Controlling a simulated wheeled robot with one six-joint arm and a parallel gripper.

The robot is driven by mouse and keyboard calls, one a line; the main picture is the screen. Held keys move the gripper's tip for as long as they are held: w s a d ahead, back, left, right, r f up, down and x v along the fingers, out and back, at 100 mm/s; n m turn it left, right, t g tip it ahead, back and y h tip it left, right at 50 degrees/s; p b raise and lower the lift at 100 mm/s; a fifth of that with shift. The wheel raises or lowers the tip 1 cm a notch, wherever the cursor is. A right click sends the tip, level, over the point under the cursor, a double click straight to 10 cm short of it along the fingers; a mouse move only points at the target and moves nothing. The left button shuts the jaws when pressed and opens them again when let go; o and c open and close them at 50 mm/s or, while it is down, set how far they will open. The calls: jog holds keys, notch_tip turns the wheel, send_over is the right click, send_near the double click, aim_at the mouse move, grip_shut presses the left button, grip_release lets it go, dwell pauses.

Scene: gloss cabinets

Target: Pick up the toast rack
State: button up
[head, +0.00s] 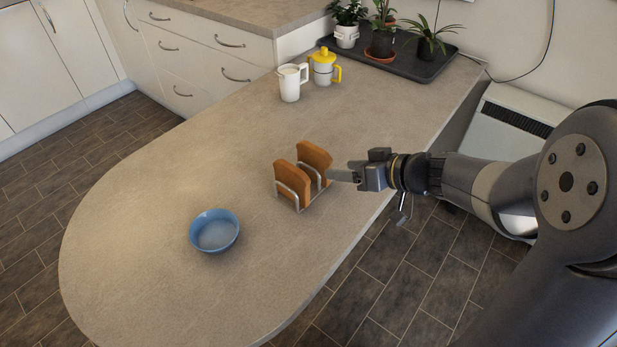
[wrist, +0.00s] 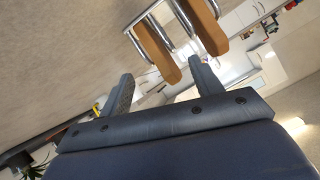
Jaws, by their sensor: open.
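The toast rack (head: 297,194) is a small metal wire rack holding two brown slices of toast (head: 314,159). It stands upright on the beige counter, right of the blue bowl. My gripper (head: 340,175) reaches in from the right, with its fingertips close to the rack's right side. In the wrist view the toast rack (wrist: 152,42) shows at the top, beyond the fingers, with its toast (wrist: 203,25). My gripper (wrist: 160,88) is open there, its two fingers spread with nothing between them. I cannot tell whether a fingertip touches the rack.
A blue bowl (head: 214,231) stands left of the rack. A white mug (head: 291,83) and a yellow-topped cup (head: 323,67) stand further back. Potted plants (head: 381,38) sit on a dark tray (head: 409,64) at the far end. The counter (head: 140,215) is clear at left.

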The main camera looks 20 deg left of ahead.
aim_at(320, 167)
jog(key=x, duration=0.8)
jog(key=shift+w+p, duration=0.15)
jog(key=shift+p, duration=0.25)
jog(key=shift+c, duration=0.2)
jog(key=c, duration=0.9)
